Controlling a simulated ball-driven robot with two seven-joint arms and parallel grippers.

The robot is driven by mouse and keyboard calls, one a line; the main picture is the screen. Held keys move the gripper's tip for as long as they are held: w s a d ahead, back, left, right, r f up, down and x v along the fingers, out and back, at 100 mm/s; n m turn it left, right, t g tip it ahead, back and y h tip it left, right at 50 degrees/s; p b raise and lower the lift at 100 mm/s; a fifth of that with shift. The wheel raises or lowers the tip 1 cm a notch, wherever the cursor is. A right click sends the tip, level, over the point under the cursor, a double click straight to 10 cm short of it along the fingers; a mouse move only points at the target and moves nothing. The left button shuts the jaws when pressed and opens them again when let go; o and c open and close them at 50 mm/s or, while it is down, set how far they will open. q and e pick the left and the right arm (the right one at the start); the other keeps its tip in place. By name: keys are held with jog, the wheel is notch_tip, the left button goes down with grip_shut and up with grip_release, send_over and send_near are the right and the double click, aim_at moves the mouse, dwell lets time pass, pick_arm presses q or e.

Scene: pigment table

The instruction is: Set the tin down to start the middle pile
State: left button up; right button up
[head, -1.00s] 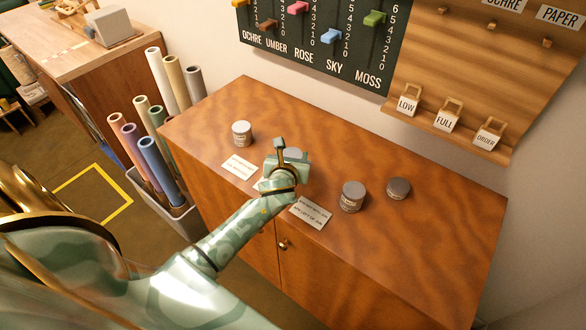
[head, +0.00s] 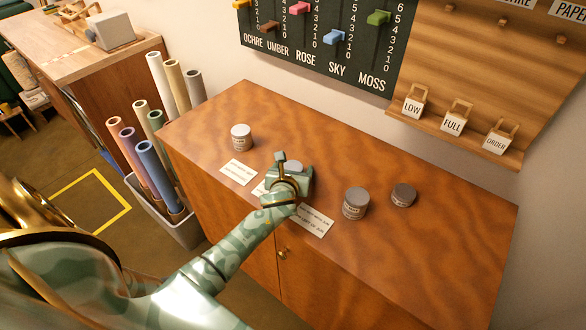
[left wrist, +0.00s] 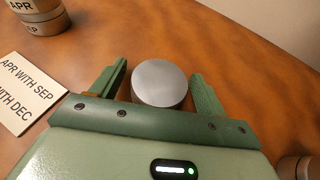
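A grey-lidded tin (left wrist: 160,83) stands between the two fingers of my left gripper (left wrist: 160,92) in the left wrist view. A narrow gap shows on each side of the tin, so the gripper looks open around it. In the head view the tin's lid (head: 294,166) shows just past my left gripper (head: 290,172), over the middle of the brown cabinet top (head: 340,150). The tin's base is hidden. Two stacked tins (left wrist: 38,12) labelled APR and SEP show in the left wrist view's upper left corner. My right gripper is not in view.
A tin or pile (head: 241,137) stands at the left, another (head: 355,203) right of my gripper, and a darker tin (head: 403,195) beyond it. Paper cards (head: 239,172) lie along the front. The cabinet top's back and right are clear. Paper rolls (head: 158,165) stand at the left.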

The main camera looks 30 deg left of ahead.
pick_arm(q)
jog(key=shift+r, duration=0.25)
jog(key=p+v, duration=0.4)
jog(key=v, duration=0.7)
jog(key=shift+s+d, duration=0.25)
jog(key=shift+s, duration=0.2)
